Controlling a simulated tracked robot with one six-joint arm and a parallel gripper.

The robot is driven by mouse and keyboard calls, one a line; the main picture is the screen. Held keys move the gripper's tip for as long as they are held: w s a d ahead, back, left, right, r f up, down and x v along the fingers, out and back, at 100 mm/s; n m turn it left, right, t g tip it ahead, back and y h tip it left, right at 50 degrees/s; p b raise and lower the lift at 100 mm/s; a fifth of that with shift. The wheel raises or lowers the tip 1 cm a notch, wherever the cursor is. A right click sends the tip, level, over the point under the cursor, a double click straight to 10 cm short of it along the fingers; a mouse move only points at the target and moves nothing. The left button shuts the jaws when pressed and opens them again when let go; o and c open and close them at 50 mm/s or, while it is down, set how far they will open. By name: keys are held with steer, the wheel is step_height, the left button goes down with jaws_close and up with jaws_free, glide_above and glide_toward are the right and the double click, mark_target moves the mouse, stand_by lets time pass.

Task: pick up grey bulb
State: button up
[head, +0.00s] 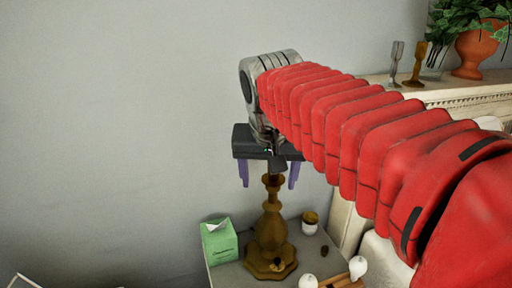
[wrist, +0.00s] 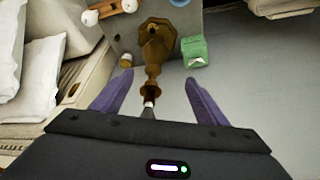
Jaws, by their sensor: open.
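A grey bulb (head: 277,165) sits at the top of a brass lamp stand (head: 271,228), upright on the small table. In the wrist view the bulb (wrist: 148,112) shows between the fingers, near the palm, partly cut off by the gripper body. My gripper (head: 268,186) points down over the lamp. Its two purple fingers are apart, one on each side of the bulb and lamp top. In the wrist view the gripper (wrist: 158,77) shows clear gaps on both sides, and nothing is clamped.
A mantel with a potted plant (head: 477,50) stands at right. The wall side at left is free.

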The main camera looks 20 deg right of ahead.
steer(key=s+a+f+n+y, duration=0.1)
steer(key=s+a+f+n, duration=0.1)
steer(key=s+f, duration=0.4)
steer(key=s+a+f+n+t, duration=0.1)
steer(key=s+a+f+n, duration=0.1)
steer(key=s+f, duration=0.5)
steer(key=shift+s+f+n+y, duration=0.3)
steer(key=shift+s+y, duration=0.05)
steer(key=shift+y, duration=0.05)
steer(key=shift+c, duration=0.4)
